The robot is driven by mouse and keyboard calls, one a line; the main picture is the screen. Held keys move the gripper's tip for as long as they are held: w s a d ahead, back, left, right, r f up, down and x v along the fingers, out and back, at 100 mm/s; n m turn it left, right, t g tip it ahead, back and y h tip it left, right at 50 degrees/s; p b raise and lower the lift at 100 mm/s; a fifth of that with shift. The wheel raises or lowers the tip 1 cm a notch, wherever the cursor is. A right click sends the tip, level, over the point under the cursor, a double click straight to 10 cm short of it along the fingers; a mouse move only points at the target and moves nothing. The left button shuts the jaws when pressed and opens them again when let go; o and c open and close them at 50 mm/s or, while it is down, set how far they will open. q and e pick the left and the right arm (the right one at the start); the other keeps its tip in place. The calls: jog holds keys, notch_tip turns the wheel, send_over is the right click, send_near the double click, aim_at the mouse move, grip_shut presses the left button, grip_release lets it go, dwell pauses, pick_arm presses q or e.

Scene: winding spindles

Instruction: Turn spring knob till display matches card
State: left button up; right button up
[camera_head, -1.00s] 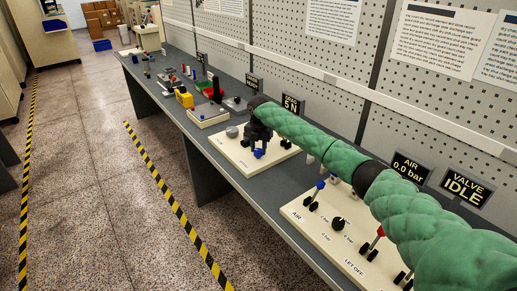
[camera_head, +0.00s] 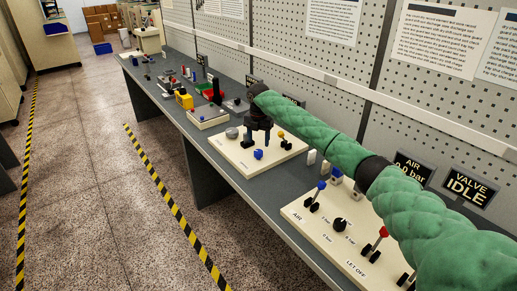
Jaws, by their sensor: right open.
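A cream panel (camera_head: 240,164) on the bench carries a grey round knob (camera_head: 232,132), a blue knob (camera_head: 258,154) and a yellow-topped part (camera_head: 280,134). I cannot read which knob is the spring one. My right gripper (camera_head: 257,140) points down over this panel, open and empty, above and just behind the blue knob and right of the grey knob. A display (camera_head: 293,100) behind the panel is mostly hidden by my right arm, so its reading does not show. Paper cards hang on the wall; their text is too small to read. My left gripper is not in view.
A nearer cream panel (camera_head: 298,215) has a blue-topped lever (camera_head: 320,185), a black dial (camera_head: 340,223) and a red-topped lever (camera_head: 383,231). Displays behind it read AIR (camera_head: 414,168), partly covered by my arm, and VALVE IDLE (camera_head: 469,187). More devices stand farther along the bench.

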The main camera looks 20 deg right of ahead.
jog(key=shift+r+b, duration=0.3)
jog(key=shift+r, duration=1.15)
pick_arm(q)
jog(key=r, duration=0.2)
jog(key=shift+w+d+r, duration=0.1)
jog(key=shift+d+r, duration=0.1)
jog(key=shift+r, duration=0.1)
